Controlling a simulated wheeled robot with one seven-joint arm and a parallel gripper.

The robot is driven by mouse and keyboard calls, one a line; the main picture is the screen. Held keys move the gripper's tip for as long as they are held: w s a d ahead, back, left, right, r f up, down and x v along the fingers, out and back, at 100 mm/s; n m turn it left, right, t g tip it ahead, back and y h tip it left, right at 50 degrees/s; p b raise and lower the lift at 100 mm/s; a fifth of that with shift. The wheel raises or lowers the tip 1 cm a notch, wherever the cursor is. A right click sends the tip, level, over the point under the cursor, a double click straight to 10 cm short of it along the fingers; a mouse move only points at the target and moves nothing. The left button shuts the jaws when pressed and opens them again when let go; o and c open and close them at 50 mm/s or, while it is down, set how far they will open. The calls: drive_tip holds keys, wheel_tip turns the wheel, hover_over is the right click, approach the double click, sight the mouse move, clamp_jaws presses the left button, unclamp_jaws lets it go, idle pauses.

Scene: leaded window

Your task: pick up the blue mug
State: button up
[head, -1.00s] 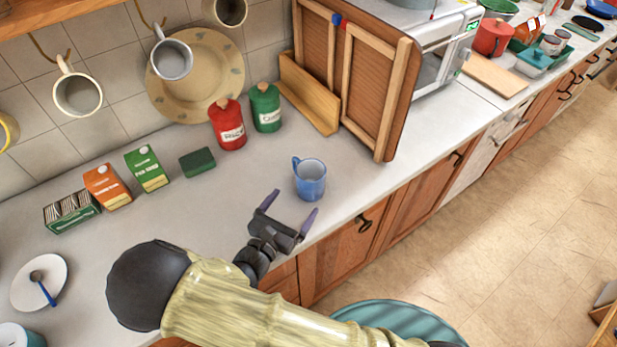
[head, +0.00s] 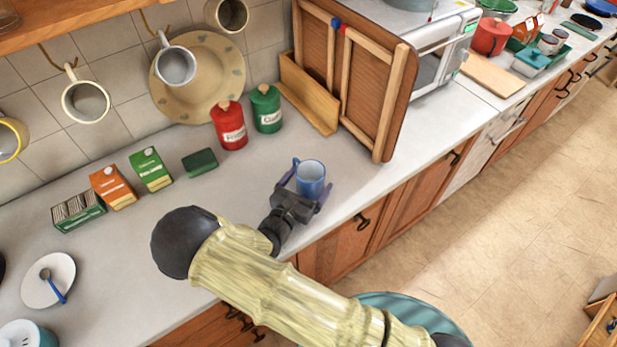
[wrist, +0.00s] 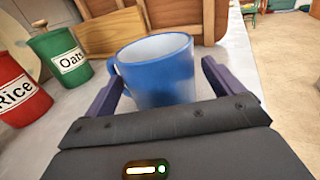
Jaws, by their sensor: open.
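The blue mug (head: 311,176) stands upright on the counter, near its front edge, with its handle toward the left. In the wrist view the mug (wrist: 160,75) sits between the two purple fingers, its handle beside the left finger. My gripper (head: 307,186) is open around the near side of the mug. In the wrist view my gripper (wrist: 162,85) shows both fingers apart, with gaps visible between them and the mug's body. The mug's lower part is hidden by my gripper in both views.
A red canister (head: 229,125) and a green canister (head: 266,109) stand behind the mug. A wooden board and shutter-like panel (head: 365,90) stand at the right rear. A green box (head: 200,162) lies left. The counter around the mug is clear.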

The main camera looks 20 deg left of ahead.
drive_tip(key=shift+x, duration=0.95)
drive_tip(key=c, duration=1.3)
drive_tip(key=shift+o, duration=0.2)
drive_tip(key=shift+r, duration=0.1)
wheel_tip(320, 180, up, 10)
drive_tip(key=b, duration=0.1)
drive_tip(key=shift+b, duration=0.3)
